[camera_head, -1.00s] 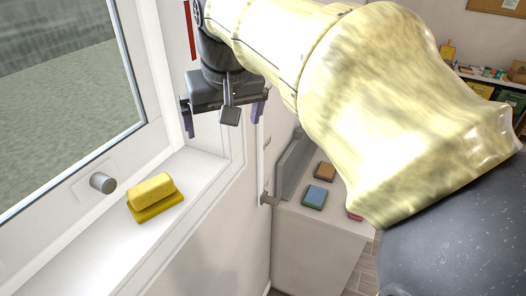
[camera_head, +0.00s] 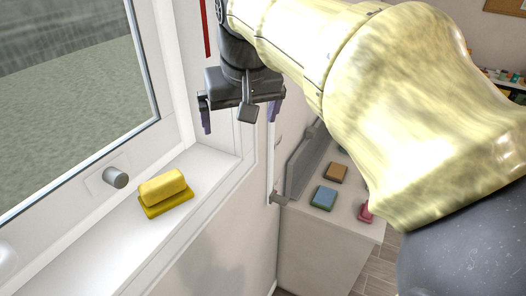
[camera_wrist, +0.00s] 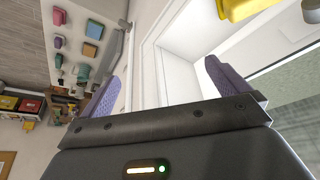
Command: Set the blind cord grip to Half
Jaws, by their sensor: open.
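My gripper (camera_head: 240,118) is open and empty, pointing down in front of the wall at the right of the window. Its two purple fingers also stand apart in the wrist view (camera_wrist: 165,85), with nothing between them. I cannot clearly make out the blind cord grip or any Half mark. A thin red strip (camera_head: 205,28) runs up the wall just left of my gripper; I cannot tell whether it belongs to the blind. A small grey fitting (camera_head: 278,198) sits low on the wall edge, below and right of my gripper. My arm hides part of the wall.
A yellow block (camera_head: 165,192) lies on the white window sill (camera_head: 120,245), beside the grey window knob (camera_head: 116,178). A white counter (camera_head: 335,238) at the right holds a blue block (camera_head: 323,197) and a brown one (camera_head: 336,172). My arm covers the upper right.

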